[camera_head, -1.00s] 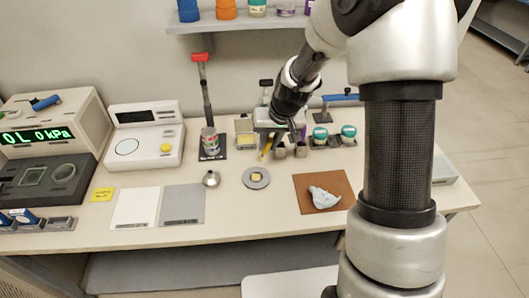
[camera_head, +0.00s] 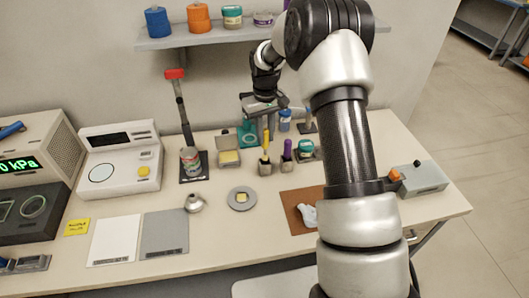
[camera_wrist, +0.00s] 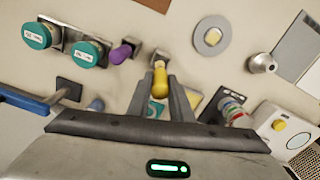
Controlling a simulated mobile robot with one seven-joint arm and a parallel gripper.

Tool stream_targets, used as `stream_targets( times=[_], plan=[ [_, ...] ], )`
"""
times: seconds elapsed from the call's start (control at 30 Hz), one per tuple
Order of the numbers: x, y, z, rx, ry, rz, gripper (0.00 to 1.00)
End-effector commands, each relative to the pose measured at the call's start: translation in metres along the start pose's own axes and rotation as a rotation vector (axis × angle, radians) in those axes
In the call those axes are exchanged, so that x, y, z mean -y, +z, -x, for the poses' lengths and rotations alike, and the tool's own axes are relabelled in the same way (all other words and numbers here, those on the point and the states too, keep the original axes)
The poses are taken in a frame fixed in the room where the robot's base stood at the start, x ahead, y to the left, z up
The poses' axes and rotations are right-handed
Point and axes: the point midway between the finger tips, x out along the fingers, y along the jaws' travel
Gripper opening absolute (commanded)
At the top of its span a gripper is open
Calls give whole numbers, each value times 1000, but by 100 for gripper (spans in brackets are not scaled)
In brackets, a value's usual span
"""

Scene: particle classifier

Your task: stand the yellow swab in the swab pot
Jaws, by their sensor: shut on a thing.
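The yellow swab (camera_head: 265,145) is upright between the fingers of my gripper (camera_head: 265,128) in the head view. Its lower end meets the mouth of a small grey pot (camera_head: 265,169); I cannot tell how deep it sits. In the wrist view the yellow swab (camera_wrist: 160,82) shows between the fingertips of my gripper (camera_wrist: 160,84), in line with the grey pot (camera_wrist: 158,58). My gripper is shut on the swab's upper part. A second grey pot (camera_head: 287,168) stands just to the right with a purple swab (camera_head: 287,148) in it.
A teal-lidded jar (camera_head: 305,147) stands right of the pots, and a yellow-filled tray (camera_head: 229,158) left of them. A can (camera_head: 190,158) stands farther left. The shelf (camera_head: 220,36) is above and behind.

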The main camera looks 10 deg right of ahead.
Motion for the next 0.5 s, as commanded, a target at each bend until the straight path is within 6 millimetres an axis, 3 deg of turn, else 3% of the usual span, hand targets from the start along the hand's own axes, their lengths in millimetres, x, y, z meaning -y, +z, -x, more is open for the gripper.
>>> stream_targets(
  times=[0.5],
  plan=[
    [1, 0, -57, -1, -1, 0, 0]
  ],
)
